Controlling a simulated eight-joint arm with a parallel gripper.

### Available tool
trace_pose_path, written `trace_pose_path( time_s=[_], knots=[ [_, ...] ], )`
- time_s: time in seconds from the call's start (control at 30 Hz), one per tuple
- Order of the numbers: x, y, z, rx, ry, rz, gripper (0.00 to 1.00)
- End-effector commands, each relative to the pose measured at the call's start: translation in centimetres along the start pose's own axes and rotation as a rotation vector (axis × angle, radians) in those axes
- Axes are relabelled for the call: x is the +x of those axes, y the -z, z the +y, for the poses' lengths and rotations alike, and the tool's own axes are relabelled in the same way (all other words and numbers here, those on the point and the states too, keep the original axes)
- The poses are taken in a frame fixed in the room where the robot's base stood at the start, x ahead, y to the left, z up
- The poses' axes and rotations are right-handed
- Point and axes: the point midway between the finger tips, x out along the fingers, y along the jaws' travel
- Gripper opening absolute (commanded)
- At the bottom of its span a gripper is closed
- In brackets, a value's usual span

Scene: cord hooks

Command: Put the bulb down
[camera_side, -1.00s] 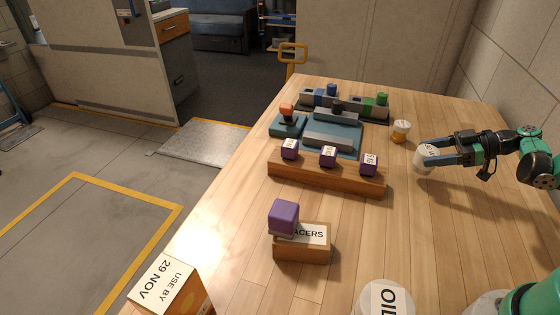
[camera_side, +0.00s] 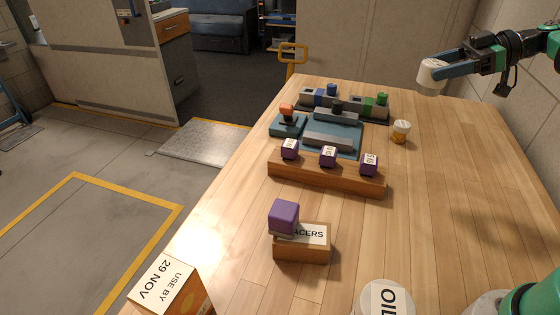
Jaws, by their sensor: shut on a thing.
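My gripper (camera_side: 443,75) is at the upper right, raised well above the table. It is shut on a white, rounded cylinder (camera_side: 430,77) with dark marks on its side. No thing in view has a plain bulb shape, and I cannot tell whether this white cylinder is the bulb. The wooden table (camera_side: 440,190) lies below, and the held thing is clear of it.
An orange bottle with a white cap (camera_side: 400,131) stands below and left of my gripper. A teal fixture (camera_side: 333,137), a wooden rack with purple blocks (camera_side: 330,180), a spacers box (camera_side: 303,247) and an oil container (camera_side: 385,298) stand around.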

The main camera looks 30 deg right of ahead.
Motion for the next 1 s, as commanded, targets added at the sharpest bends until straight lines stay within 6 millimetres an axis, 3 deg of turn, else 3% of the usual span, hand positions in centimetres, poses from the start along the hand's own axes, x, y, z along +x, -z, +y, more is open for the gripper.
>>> trace_pose_path(
  time_s=[0.17, 0.27, 0.4, 0.5, 0.6, 0.73, 0.9, 1.0],
  knots=[
    [8.7, 3.7, -1.2, -0.085, 0.201, -0.006, 0.05],
    [13.9, 5.9, -3.2, -0.135, 0.317, -0.009, 0.05],
    [20.6, 8.6, -7.6, -0.200, 0.475, -0.012, 0.05],
    [24.6, 10.2, -11.4, -0.244, 0.576, -0.013, 0.05],
    [27.6, 11.3, -15.1, -0.279, 0.662, -0.014, 0.05],
    [30.0, 12.2, -19.0, -0.311, 0.741, -0.015, 0.05],
    [31.4, 12.5, -21.5, -0.331, 0.788, -0.015, 0.05],
    [32.1, 11.5, -21.8, -0.334, 0.794, -0.015, 0.05]
  ],
)
